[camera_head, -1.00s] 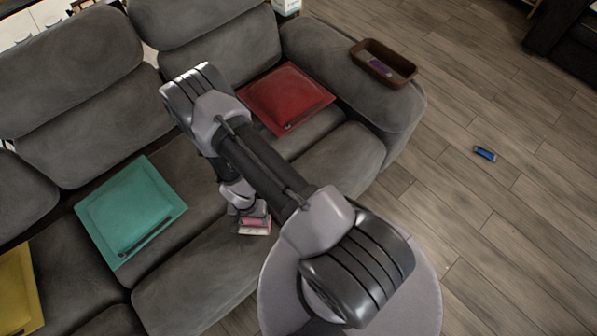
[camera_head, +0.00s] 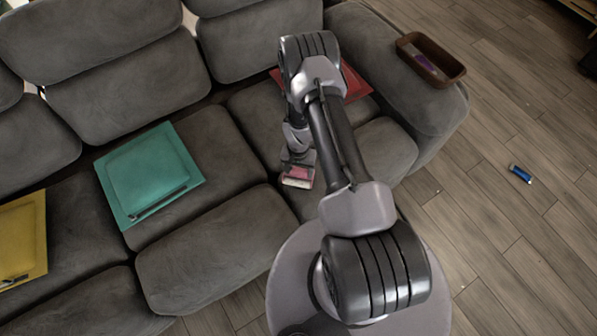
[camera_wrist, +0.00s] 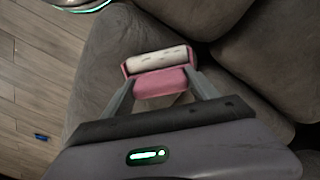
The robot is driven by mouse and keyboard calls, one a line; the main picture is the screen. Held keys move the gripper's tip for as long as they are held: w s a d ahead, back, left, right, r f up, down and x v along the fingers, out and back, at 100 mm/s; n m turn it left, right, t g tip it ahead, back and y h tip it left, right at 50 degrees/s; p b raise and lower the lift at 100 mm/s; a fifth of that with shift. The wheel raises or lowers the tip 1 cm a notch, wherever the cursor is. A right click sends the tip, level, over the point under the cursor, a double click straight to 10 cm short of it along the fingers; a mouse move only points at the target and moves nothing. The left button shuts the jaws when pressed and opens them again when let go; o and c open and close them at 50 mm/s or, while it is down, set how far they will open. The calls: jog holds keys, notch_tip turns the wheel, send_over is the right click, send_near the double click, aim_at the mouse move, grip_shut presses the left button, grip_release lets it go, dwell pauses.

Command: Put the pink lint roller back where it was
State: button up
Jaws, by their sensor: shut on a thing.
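The pink lint roller (camera_head: 298,177) has a whitish roll and is held in my gripper (camera_head: 297,165), above the front of a grey sofa seat. In the wrist view the lint roller (camera_wrist: 158,73) lies between the two fingers of my gripper (camera_wrist: 160,88), which are shut on its pink body. The roll faces away from the palm. My arm covers part of the red mat behind it in the head view.
A teal mat (camera_head: 150,172), a yellow mat (camera_head: 22,240) and a red mat (camera_head: 356,82) lie on the grey sofa (camera_head: 225,180). A brown tray (camera_head: 440,72) holding a purple item rests on the right armrest. A blue object (camera_head: 520,174) lies on the wooden floor.

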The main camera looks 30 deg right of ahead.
jog(key=o, duration=1.5)
jog(key=shift+c, duration=0.2)
jog(key=w+a+r+n+t+p, duration=0.1)
jog(key=w+a+r+p, duration=0.1)
jog(key=r, duration=1.5)
jog(key=w+a+r+t+p, duration=0.1)
jog(key=w+a+r+p, duration=0.15)
jog(key=r, duration=1.45)
jog(key=s+a+r+n+t, duration=0.1)
jog(key=s+a+r, duration=0.15)
jog(key=r, duration=0.55)
jog(key=s+a+r+t, duration=0.1)
jog(key=s+a+r, duration=0.15)
jog(key=r, duration=0.45)
jog(key=s+a+r+n+t+y, duration=0.1)
jog(key=s+a+r, duration=0.2)
jog(key=s+r, duration=0.2)
jog(key=s+a+r+n+y, duration=0.1)
jog(key=s+a+r, duration=0.2)
jog(key=s, duration=0.8)
notch_tip(320, 180, up, 2)
jog(key=shift+s+a+r+t, duration=0.25)
jog(key=shift+s+a+t, duration=0.1)
jog(key=shift+s+t, duration=0.05)
